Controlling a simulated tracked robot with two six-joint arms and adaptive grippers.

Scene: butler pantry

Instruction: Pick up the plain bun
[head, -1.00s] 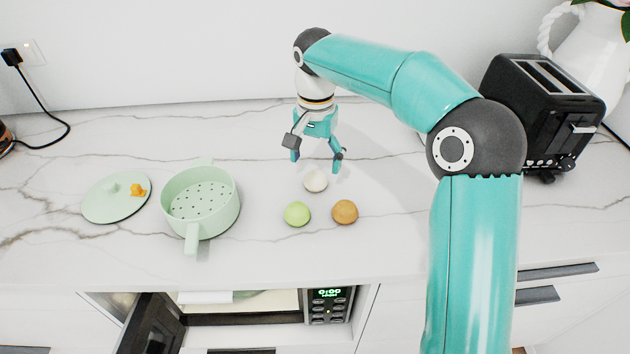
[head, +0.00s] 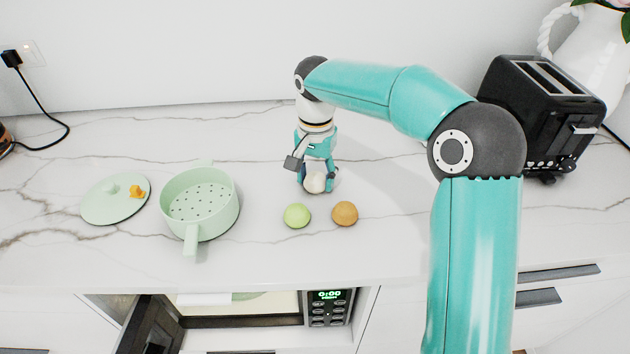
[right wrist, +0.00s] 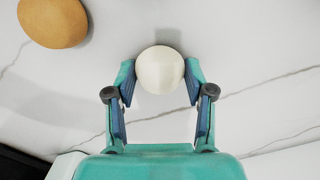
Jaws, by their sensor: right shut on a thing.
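The plain white bun (head: 315,184) is on the marble counter, behind the green and brown buns. My right gripper (head: 318,181) has come down over it from above and is shut on it. In the right wrist view the white bun (right wrist: 160,70) sits between the two fingertips of my right gripper (right wrist: 160,78), one touching each side. A green bun (head: 297,215) and a brown bun (head: 345,213) lie just in front. The brown bun also shows in the right wrist view (right wrist: 53,20). My left gripper is not in view.
A pale green steamer pot (head: 200,205) with a perforated insert stands left of the buns, its lid (head: 115,199) beside it. A black toaster (head: 542,110) stands at the right behind my arm. An open microwave (head: 265,308) is below the counter's front edge.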

